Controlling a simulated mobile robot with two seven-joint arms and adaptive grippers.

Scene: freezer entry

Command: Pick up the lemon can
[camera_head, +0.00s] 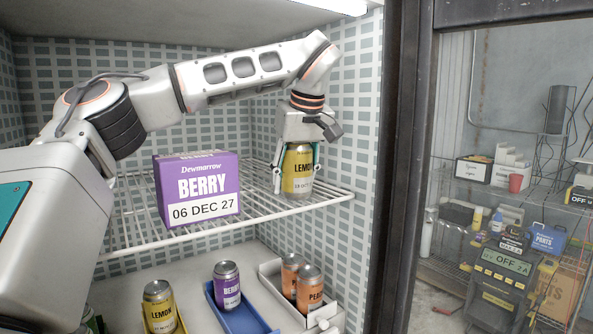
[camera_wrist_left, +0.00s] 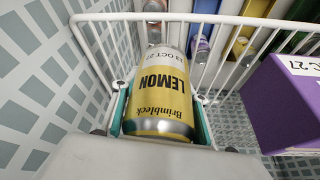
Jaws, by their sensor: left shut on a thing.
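The lemon can (camera_head: 298,172) is yellow with a silver top and stands upright at the right end of the white wire shelf. My left gripper (camera_head: 297,176) comes down from above with its fingers on both sides of the can, shut on it. The left wrist view shows the lemon can (camera_wrist_left: 160,92) between the teal-lined finger pads of the left gripper (camera_wrist_left: 162,115). Whether the can's base touches the shelf is hard to tell. My right gripper is in neither view.
A purple berry box (camera_head: 197,190) stands on the wire shelf (camera_head: 270,212) left of the can. Below are another lemon can (camera_head: 159,306), a berry can (camera_head: 227,285) in a blue tray and peach cans (camera_head: 309,289) in a white tray. The freezer's dark door frame (camera_head: 402,150) stands at right.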

